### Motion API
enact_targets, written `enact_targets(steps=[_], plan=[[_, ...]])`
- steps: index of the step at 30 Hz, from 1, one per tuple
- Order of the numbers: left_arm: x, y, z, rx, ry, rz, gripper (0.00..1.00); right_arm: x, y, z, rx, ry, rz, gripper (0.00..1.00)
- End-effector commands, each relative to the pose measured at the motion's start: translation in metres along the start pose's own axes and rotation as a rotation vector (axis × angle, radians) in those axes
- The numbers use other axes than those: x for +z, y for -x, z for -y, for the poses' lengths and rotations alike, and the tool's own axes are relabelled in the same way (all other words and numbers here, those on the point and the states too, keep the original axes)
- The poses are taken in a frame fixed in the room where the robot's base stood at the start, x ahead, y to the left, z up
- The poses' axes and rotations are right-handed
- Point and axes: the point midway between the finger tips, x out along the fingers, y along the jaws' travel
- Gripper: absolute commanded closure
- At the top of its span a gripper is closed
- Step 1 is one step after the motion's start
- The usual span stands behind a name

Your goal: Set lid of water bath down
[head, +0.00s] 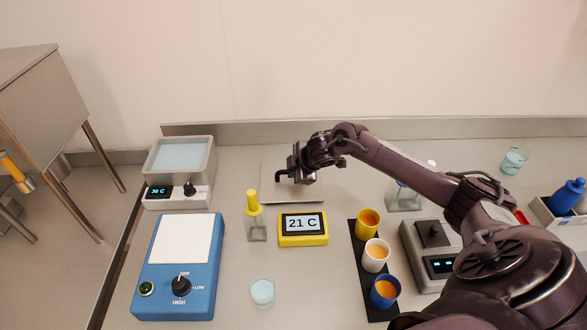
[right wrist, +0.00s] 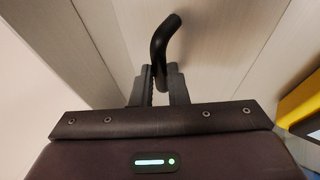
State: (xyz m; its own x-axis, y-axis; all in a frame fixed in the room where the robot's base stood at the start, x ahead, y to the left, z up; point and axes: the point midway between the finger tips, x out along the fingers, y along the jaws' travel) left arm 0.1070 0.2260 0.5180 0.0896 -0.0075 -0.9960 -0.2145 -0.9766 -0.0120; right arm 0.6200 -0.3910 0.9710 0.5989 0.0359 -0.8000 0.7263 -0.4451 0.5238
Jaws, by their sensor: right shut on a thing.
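The water bath (head: 178,172) is the grey box at the back left, open on top with pale blue water showing and a display reading about 36 C. Its lid (head: 306,196) is a flat grey plate at or just above the bench, right of the bath; I cannot tell whether it touches. My right gripper (head: 284,176) is over the lid, shut on its bent black handle (right wrist: 163,42). In the right wrist view the fingers (right wrist: 159,88) close around the handle, and the lid (right wrist: 215,50) spreads beneath. My arm hides part of the lid. My left gripper is not in view.
A blue hotplate (head: 180,265), a glass beaker (head: 262,293) and a black cup rack (head: 358,256) stand nearer. A flask (head: 402,196) stands right of the lid.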

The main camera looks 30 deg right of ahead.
Motion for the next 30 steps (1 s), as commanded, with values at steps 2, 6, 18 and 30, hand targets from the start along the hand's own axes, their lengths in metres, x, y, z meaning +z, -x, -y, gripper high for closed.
enact_targets(steps=[2, 6, 18, 30], plan=[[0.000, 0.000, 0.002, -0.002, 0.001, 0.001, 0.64, -0.001, 0.001, -0.001, 0.003, 0.000, -0.002, 1.00], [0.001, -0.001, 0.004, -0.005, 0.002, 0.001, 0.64, -0.001, 0.000, -0.001, 0.002, 0.000, -0.002, 1.00], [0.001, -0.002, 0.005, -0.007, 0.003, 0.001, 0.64, 0.000, -0.002, 0.001, 0.000, 0.000, -0.001, 0.65], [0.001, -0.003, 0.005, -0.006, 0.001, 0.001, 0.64, 0.001, 0.024, -0.001, 0.002, 0.004, 0.000, 0.65]])
